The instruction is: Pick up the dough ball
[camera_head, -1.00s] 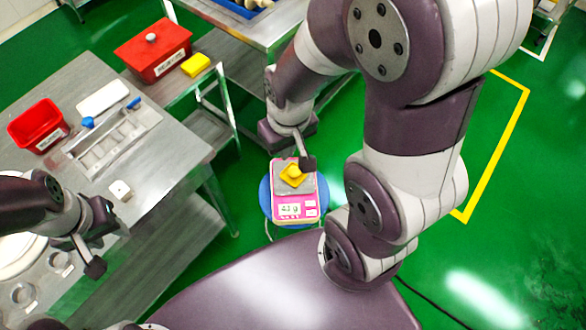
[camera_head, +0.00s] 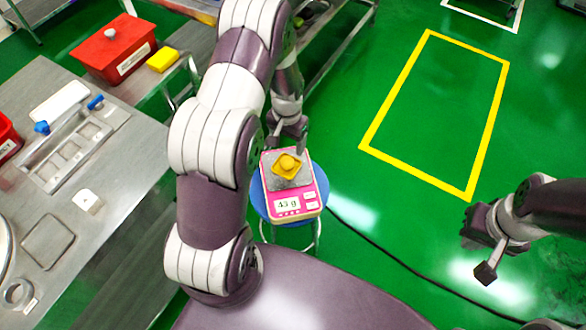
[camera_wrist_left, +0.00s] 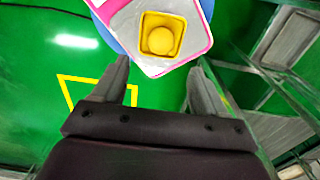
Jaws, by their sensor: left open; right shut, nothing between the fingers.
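The ball (camera_wrist_left: 161,40) and tray (camera_wrist_left: 146,22) also show clearly in the left wrist view, beyond the fingertips. My left gripper (camera_head: 287,145) is just behind the tray in the head view. In the wrist view my left gripper (camera_wrist_left: 160,85) is open, with nothing between its fingers. My right gripper (camera_head: 486,270) is off to the right, shut and empty, away from the scale.
The scale rests on a round blue stool (camera_head: 256,207). A steel table (camera_head: 110,215) with a divided tray stands at left. A red lidded box (camera_head: 113,47) and a yellow block (camera_head: 163,60) are behind it. Green floor (camera_head: 345,240) is open at right, with a dark cable.

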